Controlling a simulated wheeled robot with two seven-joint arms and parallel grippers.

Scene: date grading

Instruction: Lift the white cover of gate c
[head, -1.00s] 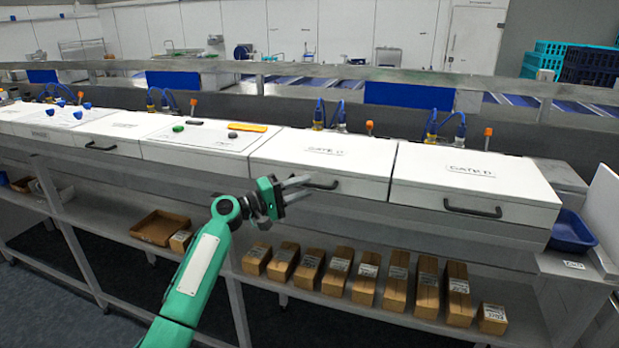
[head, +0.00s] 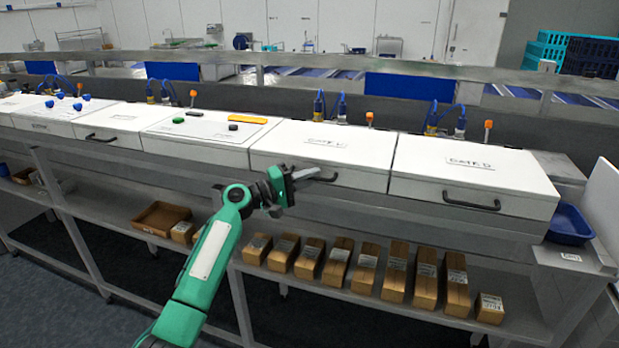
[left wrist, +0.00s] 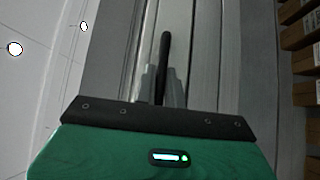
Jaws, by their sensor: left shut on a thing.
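The white cover of gate c (head: 300,147) lies closed on its box, in line with the other covers. Its label is blurred. Its black handle (head: 330,177) sits on the front face and also shows as a dark bar in the left wrist view (left wrist: 164,50). My left gripper (head: 313,174) is shut on this handle, near its left end. In the left wrist view the grey fingers (left wrist: 161,86) stand on both sides of the bar. The fingers partly hide the handle in the head view. My right gripper is not in view.
The gate D cover (head: 470,172) is closed on the right. To the left, an open-looking panel (head: 205,138) bears small green, black and orange things. Cardboard boxes (head: 338,262) line the lower shelf (head: 215,255) below my arm. A blue tray (head: 570,225) hangs at the right end.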

